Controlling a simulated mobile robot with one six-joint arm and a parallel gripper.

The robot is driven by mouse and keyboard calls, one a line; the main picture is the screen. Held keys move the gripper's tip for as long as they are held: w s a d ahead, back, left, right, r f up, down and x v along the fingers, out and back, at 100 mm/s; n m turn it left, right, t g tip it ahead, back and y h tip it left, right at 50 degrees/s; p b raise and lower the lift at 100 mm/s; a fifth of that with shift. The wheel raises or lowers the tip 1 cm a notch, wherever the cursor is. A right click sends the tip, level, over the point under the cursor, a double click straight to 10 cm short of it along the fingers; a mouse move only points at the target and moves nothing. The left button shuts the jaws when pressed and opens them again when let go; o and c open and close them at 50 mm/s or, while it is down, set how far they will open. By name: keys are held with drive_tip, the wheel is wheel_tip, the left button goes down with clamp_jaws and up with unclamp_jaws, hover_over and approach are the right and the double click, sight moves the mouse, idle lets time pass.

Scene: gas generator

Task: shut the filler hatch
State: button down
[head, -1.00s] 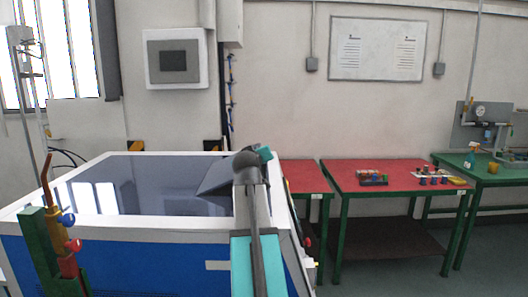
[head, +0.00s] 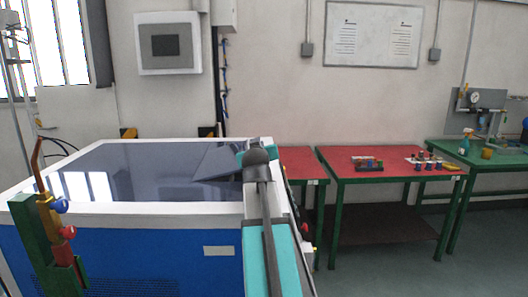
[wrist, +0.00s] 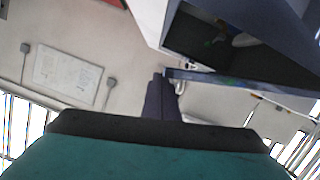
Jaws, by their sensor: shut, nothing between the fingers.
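The filler hatch (head: 217,164) is a dark grey flap at the right end of the glossy top of the blue and white generator (head: 120,245). It stands tilted up, and my wrist hides its right side. In the wrist view a long dark edge (wrist: 245,82), seemingly the hatch's, borders a dark hollow (wrist: 215,42). My gripper (wrist: 161,82) is shut and empty, its fingertips close by the left end of that edge. I cannot tell whether they touch it. In the head view the fingers are hidden behind my wrist.
A green post with red and blue valve knobs (head: 60,232) stands at the front left. Red-topped tables (head: 340,165) with small parts stand to the right, and a green bench (head: 475,155) lies beyond. A grey box (head: 168,44) hangs on the wall behind.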

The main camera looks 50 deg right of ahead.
drive_tip(key=shift+w+a+r+p, duration=0.15)
drive_tip(key=shift+r+p, duration=0.2)
drive_tip(key=shift+r, duration=0.3)
drive_tip(key=shift+w+a+r+p, duration=0.1)
drive_tip(key=shift+r+p, duration=0.3)
drive_tip(key=shift+r, duration=0.25)
drive_tip(key=shift+w+a+r+p, duration=0.15)
drive_tip(key=shift+r+p, duration=0.2)
drive_tip(key=shift+r, duration=0.3)
drive_tip(key=b+v, duration=0.2)
drive_tip(key=v, duration=0.8)
drive_tip(key=shift+d, duration=0.1)
